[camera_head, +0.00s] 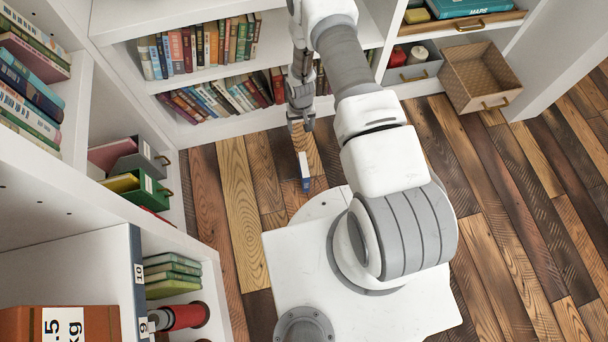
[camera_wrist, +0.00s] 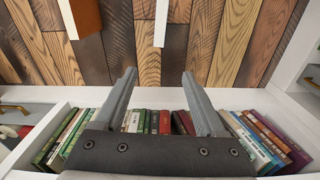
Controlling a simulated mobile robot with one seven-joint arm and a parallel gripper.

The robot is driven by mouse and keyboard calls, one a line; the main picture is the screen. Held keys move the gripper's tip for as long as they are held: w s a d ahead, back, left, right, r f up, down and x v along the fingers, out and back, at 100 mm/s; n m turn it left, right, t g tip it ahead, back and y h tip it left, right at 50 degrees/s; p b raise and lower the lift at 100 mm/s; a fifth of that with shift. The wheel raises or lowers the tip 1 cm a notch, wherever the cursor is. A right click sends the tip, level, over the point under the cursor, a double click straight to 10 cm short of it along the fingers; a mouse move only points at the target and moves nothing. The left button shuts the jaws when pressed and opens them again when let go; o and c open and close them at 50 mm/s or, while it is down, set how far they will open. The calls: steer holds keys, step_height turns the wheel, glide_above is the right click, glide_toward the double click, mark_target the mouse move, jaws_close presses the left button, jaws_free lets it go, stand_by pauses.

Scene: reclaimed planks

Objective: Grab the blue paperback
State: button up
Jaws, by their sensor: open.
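A small book with a white top part and a blue end (camera_head: 305,184) is on the floor between my base and the bookcase; I take it for the blue paperback. In the wrist view a narrow white strip (camera_wrist: 162,22), cut by the top edge, seems to be the same book. Its blue cover does not show clearly there. My gripper (camera_head: 300,124) points down near the front of the bookcase, apart from the book and on its shelf side. In the wrist view my gripper (camera_wrist: 158,73) has its fingers spread, with nothing between them.
A wicker drawer (camera_head: 478,75) juts out at the right. An orange-brown block (camera_wrist: 86,17) shows in the wrist view. The plank floor (camera_head: 480,190) is largely clear.

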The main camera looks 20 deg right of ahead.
steer(key=b, duration=0.1)
glide_above(304, 164)
step_height(304, 164, down, 8)
steer(key=f, duration=0.1)
steer(key=f+b, duration=0.1)
steer(key=f, duration=0.2)
steer(key=f+b, duration=0.2)
steer(key=f, duration=0.2)
steer(key=f+b, duration=0.1)
steer(key=f, duration=0.2)
steer(key=shift+s+a+f+b, duration=0.2)
steer(key=shift+s+f+b, duration=0.05)
steer(key=shift+s+b, duration=0.1)
steer(key=shift+w+d+f+b, duration=0.1)
steer(key=shift+f+b, duration=0.7)
steer(key=shift+f, duration=0.65)
steer(key=shift+w+d+f+b, duration=0.1)
steer(key=shift+f+b, duration=0.65)
steer(key=shift+f, duration=0.7)
jaws_close()
